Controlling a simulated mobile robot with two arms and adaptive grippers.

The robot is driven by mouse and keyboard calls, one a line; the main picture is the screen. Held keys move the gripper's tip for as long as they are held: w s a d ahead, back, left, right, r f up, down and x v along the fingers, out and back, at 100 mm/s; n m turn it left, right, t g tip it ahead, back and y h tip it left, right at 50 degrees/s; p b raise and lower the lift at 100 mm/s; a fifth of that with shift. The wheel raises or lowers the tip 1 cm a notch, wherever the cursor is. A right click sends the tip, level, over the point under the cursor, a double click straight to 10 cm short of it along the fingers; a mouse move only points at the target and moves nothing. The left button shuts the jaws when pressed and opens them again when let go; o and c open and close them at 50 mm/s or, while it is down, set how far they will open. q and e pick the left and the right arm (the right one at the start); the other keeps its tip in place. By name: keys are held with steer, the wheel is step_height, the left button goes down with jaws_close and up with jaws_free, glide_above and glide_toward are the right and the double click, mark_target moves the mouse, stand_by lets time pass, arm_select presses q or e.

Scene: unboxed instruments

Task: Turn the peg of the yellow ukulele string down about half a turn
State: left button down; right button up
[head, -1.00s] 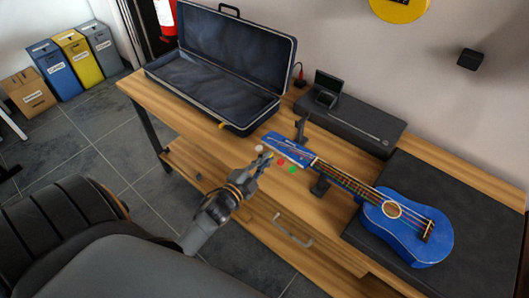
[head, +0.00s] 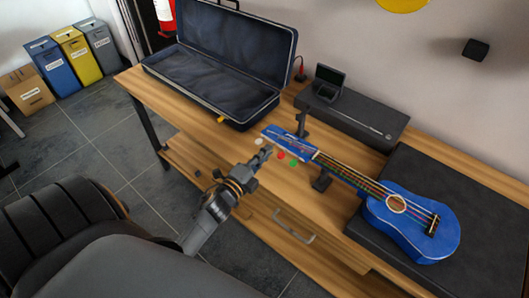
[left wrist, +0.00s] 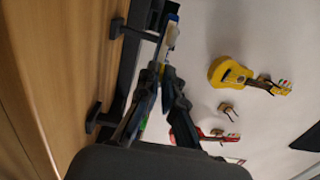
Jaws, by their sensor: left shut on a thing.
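The blue ukulele (head: 412,226) lies face up, its headstock (head: 288,140) pointing left. White (head: 258,141), red (head: 281,155) and green (head: 292,162) peg buttons show along the headstock's near side. My left gripper (head: 266,151) is at this side, between the white and red pegs. In the left wrist view, its fingers (left wrist: 160,75) are shut on the yellow peg (left wrist: 160,68), of which a small bit shows at the fingertips. In the head view the fingers hide this peg. The peg's angle cannot be told. My right gripper is not in view.
An open case (head: 208,85) and a long dark box (head: 360,125) stand behind. A yellow ukulele (left wrist: 232,73) hangs on the wall.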

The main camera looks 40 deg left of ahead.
arm_select(q)
steer(key=c, duration=1.5)
jaws_free()
steer(key=shift+d, duration=0.1)
steer(key=s, duration=1.2)
